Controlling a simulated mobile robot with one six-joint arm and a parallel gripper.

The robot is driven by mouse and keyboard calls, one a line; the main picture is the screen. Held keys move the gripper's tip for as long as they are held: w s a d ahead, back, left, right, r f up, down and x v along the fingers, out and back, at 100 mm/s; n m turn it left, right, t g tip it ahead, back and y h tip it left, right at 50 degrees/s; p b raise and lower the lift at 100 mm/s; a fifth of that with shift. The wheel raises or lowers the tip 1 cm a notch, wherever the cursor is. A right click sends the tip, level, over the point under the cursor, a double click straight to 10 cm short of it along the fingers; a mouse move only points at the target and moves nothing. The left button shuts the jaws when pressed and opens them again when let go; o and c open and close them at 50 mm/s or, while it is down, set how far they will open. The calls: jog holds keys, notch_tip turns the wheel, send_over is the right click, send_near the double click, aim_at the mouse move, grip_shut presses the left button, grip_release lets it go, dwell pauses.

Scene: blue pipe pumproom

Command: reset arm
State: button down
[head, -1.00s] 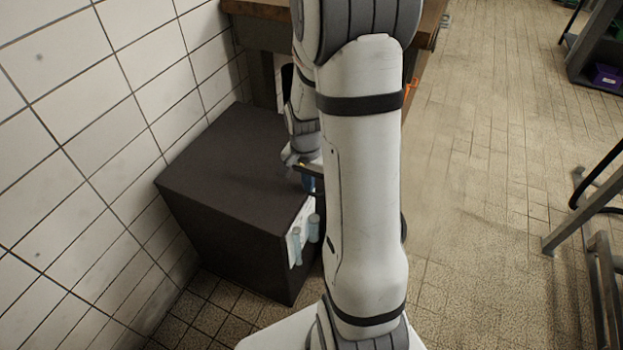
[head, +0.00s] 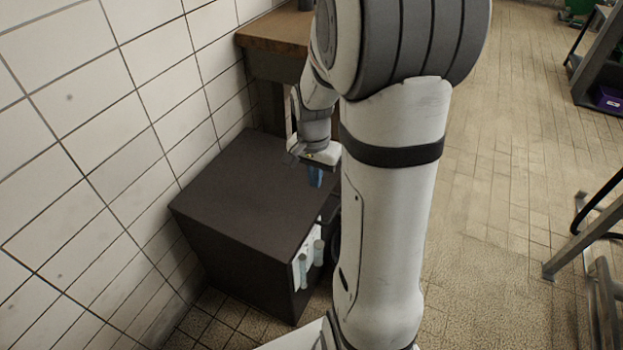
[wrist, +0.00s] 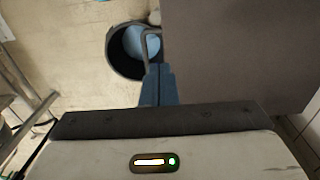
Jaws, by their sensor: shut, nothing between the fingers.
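My arm fills the middle of the head view. My gripper (head: 316,178) hangs past the arm's left side, above the right part of a dark box-shaped cabinet (head: 238,190). In the wrist view, the blue fingers of my gripper (wrist: 158,72) are together with nothing between them. The cabinet's flat top (wrist: 235,50) shows at the right of that view. My arm hides part of the cabinet's right side in the head view.
A wooden bench (head: 275,35) stands behind the cabinet against the tiled wall (head: 90,130). A dark round bucket (wrist: 115,55) with something light blue inside is on the floor beside the cabinet. Pale tubes (head: 310,262) are on the cabinet's front. Open floor lies right (head: 490,170).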

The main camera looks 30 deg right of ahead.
jog(key=s+a+r+n+t+p, duration=0.1)
jog(key=s+a+r+n+p, duration=0.2)
jog(key=r+p, duration=0.3)
jog(key=s+a+r+n+t+p, duration=0.1)
jog(key=s+a+r+n+p, duration=0.3)
jog(key=r, duration=1)
jog(key=s+a+r+n+p, duration=0.3)
jog(key=s+r+p, duration=0.2)
jog(key=r+p, duration=0.5)
jog(key=shift+s+a+r+t, duration=0.15)
jog(key=shift+s+r+t, duration=0.25)
